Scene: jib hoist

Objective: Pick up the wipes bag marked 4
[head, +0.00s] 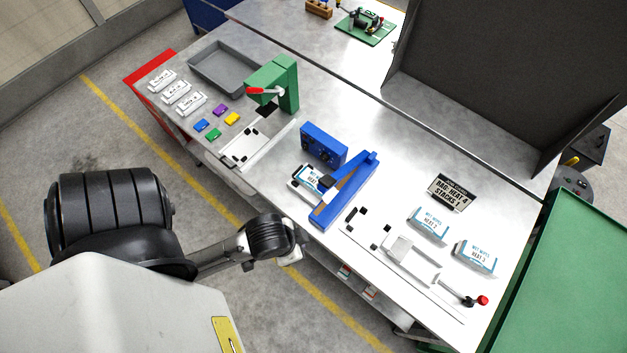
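Several wipes bags with blue-and-white labels are on the steel table. One bag (310,178) lies at the blue sealer, partly covered by it; its label starts "HEAT" but its number is not readable. Two more bags lie at the right, a nearer-middle one (429,226) and one farther right (475,256) that seems to read "HEAT 3". I cannot make out a 4 on any bag. My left gripper (290,257) is beside the table's front edge, apart from the bags; its fingers are mostly hidden by the wrist. My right gripper is not in view.
A blue sealer (345,190) with a raised arm stands mid-table. A black sign (452,192) reads "BAG: HEAT 4, STACKS 1". A white sliding fixture (410,254) with a red knob lies at the front right. A green press (280,85) and grey tray (228,68) are farther left.

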